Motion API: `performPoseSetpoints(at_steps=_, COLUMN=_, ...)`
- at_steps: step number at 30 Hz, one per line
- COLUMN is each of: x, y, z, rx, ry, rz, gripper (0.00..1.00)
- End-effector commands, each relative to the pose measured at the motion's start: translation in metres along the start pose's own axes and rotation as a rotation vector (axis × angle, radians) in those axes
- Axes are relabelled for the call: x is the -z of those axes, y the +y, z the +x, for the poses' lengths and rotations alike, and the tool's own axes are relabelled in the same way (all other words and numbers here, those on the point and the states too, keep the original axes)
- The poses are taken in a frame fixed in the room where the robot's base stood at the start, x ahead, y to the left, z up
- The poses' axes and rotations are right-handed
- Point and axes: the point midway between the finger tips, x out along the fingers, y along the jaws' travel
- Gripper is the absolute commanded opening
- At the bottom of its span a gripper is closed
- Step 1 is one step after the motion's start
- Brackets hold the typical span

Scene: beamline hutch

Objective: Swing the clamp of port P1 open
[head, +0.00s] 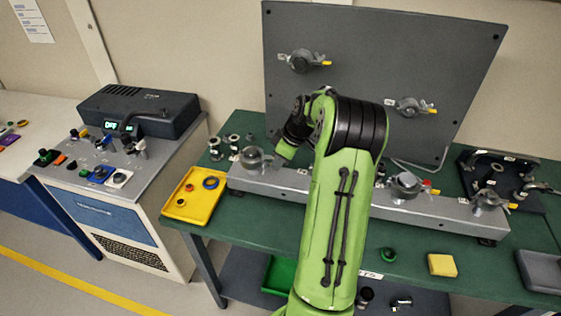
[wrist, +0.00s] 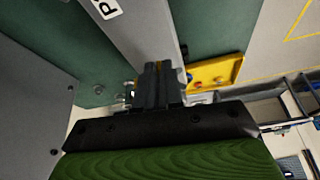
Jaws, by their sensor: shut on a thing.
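A grey metal bar with clamped ports (head: 330,190) lies along the green bench. At its left end a port with a round metal clamp (head: 252,157) stands up, and my gripper (head: 283,151) is just right of it, partly hidden by my wrist. In the wrist view my gripper's dark fingers (wrist: 160,84) are close together over the end of the bar (wrist: 145,35). They are shut on what appears to be the clamp's lever, which they hide. A label starting with "P" (wrist: 107,8) is on the bar; its number is cut off.
A yellow tray (head: 193,197) with rings is left of the bar; it also shows in the wrist view (wrist: 215,73). A grey upright panel (head: 440,60) with two clamped ports stands behind. More clamped ports (head: 408,184) are on the bar's right. A yellow block (head: 442,265) lies in front.

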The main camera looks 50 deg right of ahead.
Motion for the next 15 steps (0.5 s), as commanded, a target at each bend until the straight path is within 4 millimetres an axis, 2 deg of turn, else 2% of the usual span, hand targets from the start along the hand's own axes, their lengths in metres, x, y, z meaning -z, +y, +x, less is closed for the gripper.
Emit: performPoseSetpoints(at_steps=15, x=0.016, y=-0.059, z=0.008, rx=-0.185, ry=0.006, rz=0.423, gripper=0.0)
